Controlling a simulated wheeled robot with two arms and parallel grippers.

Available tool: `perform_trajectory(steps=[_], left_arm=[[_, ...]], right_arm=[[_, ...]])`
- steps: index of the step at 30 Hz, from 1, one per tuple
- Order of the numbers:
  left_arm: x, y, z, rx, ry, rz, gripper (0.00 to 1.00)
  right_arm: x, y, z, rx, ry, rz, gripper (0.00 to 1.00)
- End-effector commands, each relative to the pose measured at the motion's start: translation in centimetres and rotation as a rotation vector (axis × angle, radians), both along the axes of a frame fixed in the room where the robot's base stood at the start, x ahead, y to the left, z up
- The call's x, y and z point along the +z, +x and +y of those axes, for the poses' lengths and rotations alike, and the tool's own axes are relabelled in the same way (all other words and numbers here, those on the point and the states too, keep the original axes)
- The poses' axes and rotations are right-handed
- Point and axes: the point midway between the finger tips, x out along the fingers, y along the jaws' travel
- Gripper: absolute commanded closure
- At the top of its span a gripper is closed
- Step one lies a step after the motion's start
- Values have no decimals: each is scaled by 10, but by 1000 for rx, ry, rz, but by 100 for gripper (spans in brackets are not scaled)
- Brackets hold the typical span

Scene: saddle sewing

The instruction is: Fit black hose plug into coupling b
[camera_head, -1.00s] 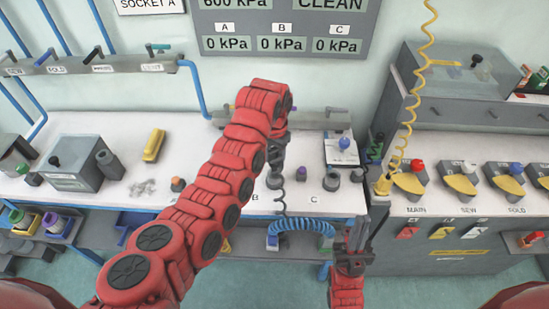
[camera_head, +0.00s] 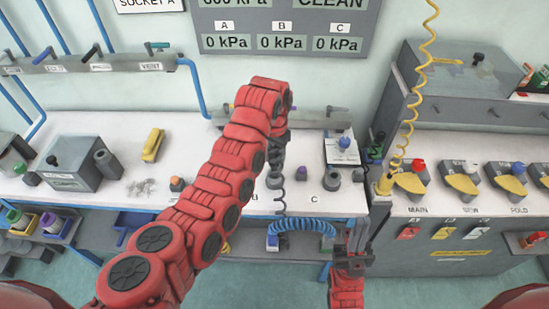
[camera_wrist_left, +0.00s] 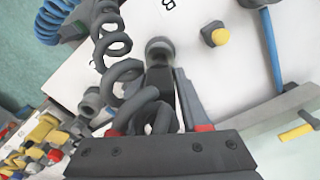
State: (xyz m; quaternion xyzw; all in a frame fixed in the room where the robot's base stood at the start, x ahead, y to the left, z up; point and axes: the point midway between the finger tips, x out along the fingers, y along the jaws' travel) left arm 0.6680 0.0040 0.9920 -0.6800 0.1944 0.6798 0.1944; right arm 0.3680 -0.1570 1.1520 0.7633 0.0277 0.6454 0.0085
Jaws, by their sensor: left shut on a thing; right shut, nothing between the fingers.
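My left gripper (camera_head: 276,170) points down over the white bench at coupling b (camera_head: 273,181), beside the B label. It is shut on the black hose plug, which is mostly hidden by the fingers and the coil. In the left wrist view, the fingers (camera_wrist_left: 172,92) reach to the grey ring of coupling b (camera_wrist_left: 158,48). The plug appears in line with it, but I cannot tell how deep it sits. My right gripper (camera_head: 356,238) is shut and empty in front of the bench.
A purple-topped fitting (camera_head: 301,173) and a grey coupling (camera_head: 332,180) stand right of coupling b. An orange-topped fitting (camera_head: 177,184) is to the left. A blue coiled hose (camera_head: 300,226) hangs under the bench front. A yellow coiled hose (camera_head: 410,110) hangs at the right.

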Motion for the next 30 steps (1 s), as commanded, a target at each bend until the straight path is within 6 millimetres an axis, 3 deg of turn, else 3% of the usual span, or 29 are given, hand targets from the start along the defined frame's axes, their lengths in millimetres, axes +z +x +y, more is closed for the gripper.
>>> perform_trajectory(steps=[30], left_arm=[[-15, 0, 0, 0, 1, 1, 100]], right_arm=[[-8, 0, 0, 0, 0, 0, 100]])
